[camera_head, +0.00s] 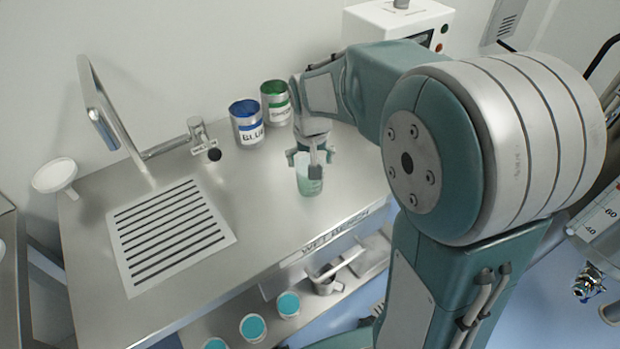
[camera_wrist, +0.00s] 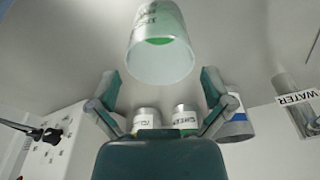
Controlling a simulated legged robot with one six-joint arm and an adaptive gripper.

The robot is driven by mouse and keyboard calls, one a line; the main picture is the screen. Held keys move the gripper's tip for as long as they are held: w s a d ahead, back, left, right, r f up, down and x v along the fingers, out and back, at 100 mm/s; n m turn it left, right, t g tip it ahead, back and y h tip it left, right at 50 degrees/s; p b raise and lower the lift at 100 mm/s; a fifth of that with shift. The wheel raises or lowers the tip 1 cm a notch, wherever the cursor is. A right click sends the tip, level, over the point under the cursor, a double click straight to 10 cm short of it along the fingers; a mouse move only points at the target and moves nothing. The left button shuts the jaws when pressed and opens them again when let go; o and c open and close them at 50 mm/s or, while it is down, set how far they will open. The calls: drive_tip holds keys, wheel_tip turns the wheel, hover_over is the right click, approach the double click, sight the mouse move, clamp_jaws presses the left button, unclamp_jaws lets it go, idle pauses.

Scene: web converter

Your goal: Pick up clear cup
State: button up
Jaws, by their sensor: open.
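The clear cup (camera_head: 308,184) stands upright on the steel bench, with a pale green tint inside. In the wrist view the clear cup (camera_wrist: 161,52) is at the top middle, with dark print on its side and green at its bottom. My gripper (camera_head: 311,157) is above the cup's rim and hides part of it. In the wrist view my gripper (camera_wrist: 160,78) is open, one finger on each side of the cup's rim in the picture. I cannot tell whether a finger touches the cup.
A tap (camera_head: 202,138) and slotted drain (camera_head: 170,232) are to the left. Several teal-topped cups (camera_head: 253,327) sit on the lower shelf. The bench front right of the drain is clear.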

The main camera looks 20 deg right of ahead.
drive_tip(key=f, duration=0.2)
drive_tip(key=w+f, duration=0.1)
drive_tip(key=f, duration=0.2)
drive_tip(key=shift+f, duration=0.2)
drive_tip(key=shift+d, duration=0.1)
drive_tip(key=c, duration=0.8)
